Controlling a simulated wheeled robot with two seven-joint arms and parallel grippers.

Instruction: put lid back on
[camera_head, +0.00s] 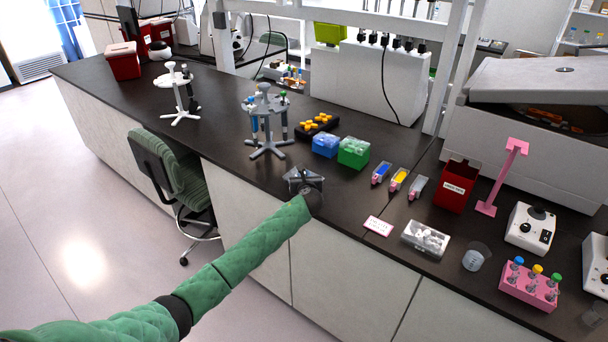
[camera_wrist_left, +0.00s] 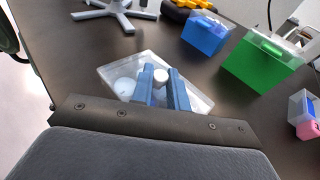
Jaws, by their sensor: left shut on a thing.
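My left gripper (camera_head: 307,183) is over the dark bench near its front edge. In the left wrist view its blue fingers (camera_wrist_left: 162,90) are shut on a white knob-like piece (camera_wrist_left: 161,76). A clear rectangular lid-like piece (camera_wrist_left: 195,98) shows around and beyond the fingers; a white round shape shows through its left part. In the head view the gripper partly hides this piece. A clear box (camera_head: 413,238) with white contents stands at the bench front, to the right of the gripper. My right gripper is not in view.
A grey-white pipette stand (camera_head: 266,147) is behind the gripper. Blue (camera_head: 325,146) and green (camera_head: 353,153) tip boxes stand to its right. A pink-edged card (camera_head: 378,226) lies left of the clear box, and a beaker (camera_head: 476,257) stands right of it.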

